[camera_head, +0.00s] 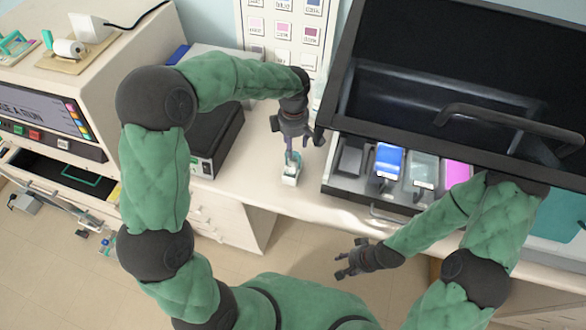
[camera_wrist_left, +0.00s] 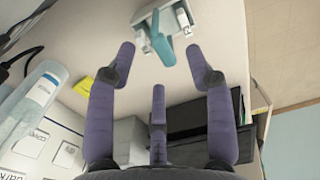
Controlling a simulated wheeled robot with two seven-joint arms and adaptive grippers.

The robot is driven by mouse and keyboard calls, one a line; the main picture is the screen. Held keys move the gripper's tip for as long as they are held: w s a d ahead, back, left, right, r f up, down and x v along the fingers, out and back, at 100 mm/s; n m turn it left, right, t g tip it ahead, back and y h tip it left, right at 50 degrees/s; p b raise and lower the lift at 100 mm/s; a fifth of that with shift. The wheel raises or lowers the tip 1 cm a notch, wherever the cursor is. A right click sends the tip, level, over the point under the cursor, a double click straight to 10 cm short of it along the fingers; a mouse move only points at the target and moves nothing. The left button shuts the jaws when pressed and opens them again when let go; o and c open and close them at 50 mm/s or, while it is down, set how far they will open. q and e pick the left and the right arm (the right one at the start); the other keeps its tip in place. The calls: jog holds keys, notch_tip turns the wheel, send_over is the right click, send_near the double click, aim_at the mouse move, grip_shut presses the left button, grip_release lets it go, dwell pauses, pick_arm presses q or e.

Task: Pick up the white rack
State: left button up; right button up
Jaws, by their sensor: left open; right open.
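The white rack (camera_head: 291,177) is small and stands on the bench near its front edge, between the black device and the drawer of dishes. In the left wrist view the white rack (camera_wrist_left: 178,20) shows at the top, with a teal handle (camera_wrist_left: 162,40) on it. My left gripper (camera_head: 290,150) is over the rack, with its fingers pointing down. In the left wrist view its fingers (camera_wrist_left: 160,60) are open and spread to either side of the handle, with the handle beyond the tips. My right gripper (camera_head: 345,264) is open and empty, low in front of the bench.
A black and grey device (camera_head: 215,140) stands left of the rack. To the right, an open dark hood (camera_head: 400,75) rises over a tray with blue (camera_head: 388,158), grey and pink (camera_head: 457,173) dishes. A beige machine (camera_head: 85,95) stands at far left. Bench around the rack is clear.

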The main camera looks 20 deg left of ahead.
pick_arm(q)
send_over(293, 164)
notch_tip(293, 164, down, 5)
jog(key=shift+s+r, duration=0.1)
jog(key=shift+c, duration=0.3)
grip_shut()
